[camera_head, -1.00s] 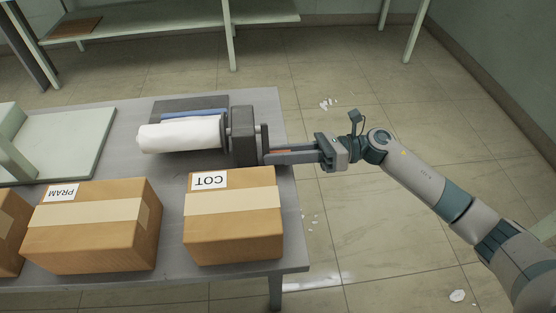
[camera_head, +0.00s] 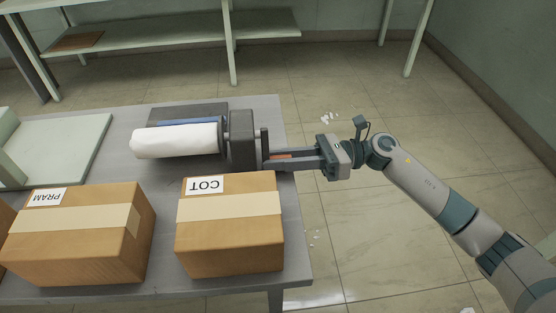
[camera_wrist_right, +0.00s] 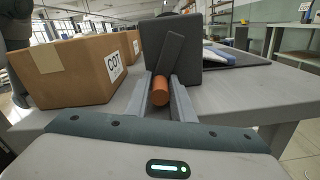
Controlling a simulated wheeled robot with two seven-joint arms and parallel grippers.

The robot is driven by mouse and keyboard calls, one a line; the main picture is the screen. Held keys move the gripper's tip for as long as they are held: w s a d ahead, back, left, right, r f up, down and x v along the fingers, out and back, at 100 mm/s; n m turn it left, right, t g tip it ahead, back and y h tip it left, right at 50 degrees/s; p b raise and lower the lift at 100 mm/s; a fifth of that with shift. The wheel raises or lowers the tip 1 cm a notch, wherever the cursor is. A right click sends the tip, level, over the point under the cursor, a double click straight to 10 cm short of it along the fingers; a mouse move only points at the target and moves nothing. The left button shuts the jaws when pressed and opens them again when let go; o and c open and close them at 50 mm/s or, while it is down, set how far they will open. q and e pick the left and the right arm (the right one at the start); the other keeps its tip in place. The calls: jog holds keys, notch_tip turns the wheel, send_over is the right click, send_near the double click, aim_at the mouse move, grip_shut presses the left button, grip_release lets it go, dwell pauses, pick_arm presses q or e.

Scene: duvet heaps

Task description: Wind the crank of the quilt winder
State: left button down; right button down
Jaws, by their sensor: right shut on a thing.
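The quilt winder (camera_head: 242,138) stands near the right end of the grey table, with a dark upright housing. A white roll (camera_head: 175,140) lies on its left side, with a strip of blue behind it. My right gripper (camera_head: 278,158) reaches in from the right and is shut on the orange crank handle (camera_wrist_right: 161,90), which shows between its two fingers in the right wrist view. The dark crank arm (camera_wrist_right: 168,58) rises from the handle, leaning a little right, in front of the housing. My left gripper is not in view.
A box marked COT (camera_head: 230,235) stands close in front of the winder. A box marked PRAM (camera_head: 75,240) stands left of it. A pale green board (camera_head: 65,145) lies at the table's left. The floor right of the table holds white scraps (camera_head: 330,118).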

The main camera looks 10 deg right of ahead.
jog(key=shift+r, duration=0.15)
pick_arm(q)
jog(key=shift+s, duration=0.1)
pick_arm(e)
jog(key=c, duration=1.6)
grip_release()
jog(key=shift+s, duration=0.1)
